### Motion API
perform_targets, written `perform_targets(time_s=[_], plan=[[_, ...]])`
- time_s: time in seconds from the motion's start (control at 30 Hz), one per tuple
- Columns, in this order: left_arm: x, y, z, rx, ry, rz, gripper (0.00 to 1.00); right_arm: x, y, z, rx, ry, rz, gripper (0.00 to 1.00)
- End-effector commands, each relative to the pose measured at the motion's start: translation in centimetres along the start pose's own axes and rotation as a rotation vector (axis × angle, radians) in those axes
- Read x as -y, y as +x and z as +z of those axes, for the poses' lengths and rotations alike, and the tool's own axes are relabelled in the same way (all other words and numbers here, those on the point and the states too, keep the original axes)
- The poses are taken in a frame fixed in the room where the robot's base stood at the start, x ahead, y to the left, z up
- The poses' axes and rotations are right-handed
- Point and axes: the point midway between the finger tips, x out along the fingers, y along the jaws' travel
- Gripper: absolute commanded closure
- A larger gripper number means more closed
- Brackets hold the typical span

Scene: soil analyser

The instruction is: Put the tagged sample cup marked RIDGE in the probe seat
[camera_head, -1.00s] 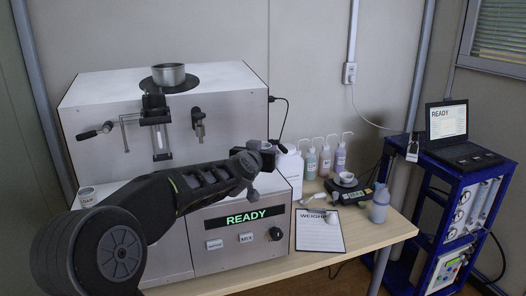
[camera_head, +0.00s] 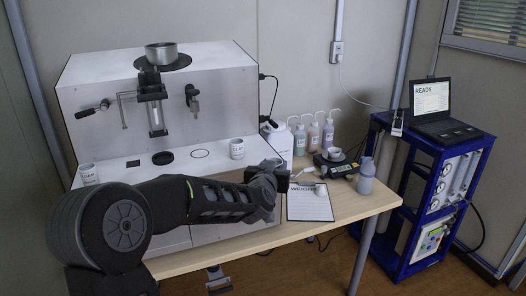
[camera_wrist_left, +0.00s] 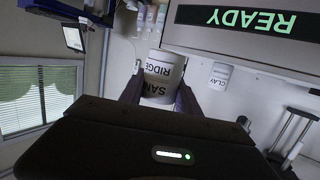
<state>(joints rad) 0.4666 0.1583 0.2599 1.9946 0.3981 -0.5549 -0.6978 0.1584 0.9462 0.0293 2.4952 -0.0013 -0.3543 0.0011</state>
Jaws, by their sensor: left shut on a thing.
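My left gripper (camera_head: 280,178) is shut on a white cup, in front of the right side of the analyser and near the clipboard. In the left wrist view the cup (camera_wrist_left: 160,78) sits between the fingers; its label reads RIDGE and SAND, inverted like the READY display, so the cup appears upright. In the head view the held cup is hidden or too unclear to tell. My right gripper is not in view.
Other white cups stand on the deck, at the left (camera_head: 88,172) and right (camera_head: 237,148); the right one reads CLAY in the wrist view (camera_wrist_left: 220,75). A clipboard (camera_head: 310,206), scale (camera_head: 343,170) and several bottles (camera_head: 313,136) occupy the table's right. An empty ring (camera_head: 199,153) marks the deck.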

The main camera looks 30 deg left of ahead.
Motion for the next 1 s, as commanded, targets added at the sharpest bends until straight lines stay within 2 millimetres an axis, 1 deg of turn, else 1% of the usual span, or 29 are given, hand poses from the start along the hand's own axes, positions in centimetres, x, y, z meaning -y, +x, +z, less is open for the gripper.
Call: perform_targets(time_s=[0.03,0.23,0.37,0.47,0.6,0.7,0.83,1.0], plan=[[-0.8,-0.1,1.0,0.004,0.003,0.010,1.00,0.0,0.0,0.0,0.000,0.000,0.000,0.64],[-4.0,-0.9,4.3,0.003,0.013,0.059,1.00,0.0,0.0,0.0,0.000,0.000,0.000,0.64],[-6.8,-1.9,7.1,0.006,0.022,0.109,1.00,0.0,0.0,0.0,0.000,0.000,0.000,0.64],[-9.3,-3.0,9.4,0.006,0.031,0.158,1.00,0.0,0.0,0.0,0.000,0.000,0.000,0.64],[-12.9,-5.0,12.5,0.006,0.045,0.235,1.00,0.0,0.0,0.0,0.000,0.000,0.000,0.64],[-15.0,-6.3,14.2,0.003,0.055,0.281,1.00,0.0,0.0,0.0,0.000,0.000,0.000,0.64],[-16.9,-7.8,15.9,0.002,0.064,0.326,1.00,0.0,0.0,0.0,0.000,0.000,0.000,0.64],[-18.2,-8.9,17.2,0.000,0.072,0.358,1.00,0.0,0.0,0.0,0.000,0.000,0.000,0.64]])
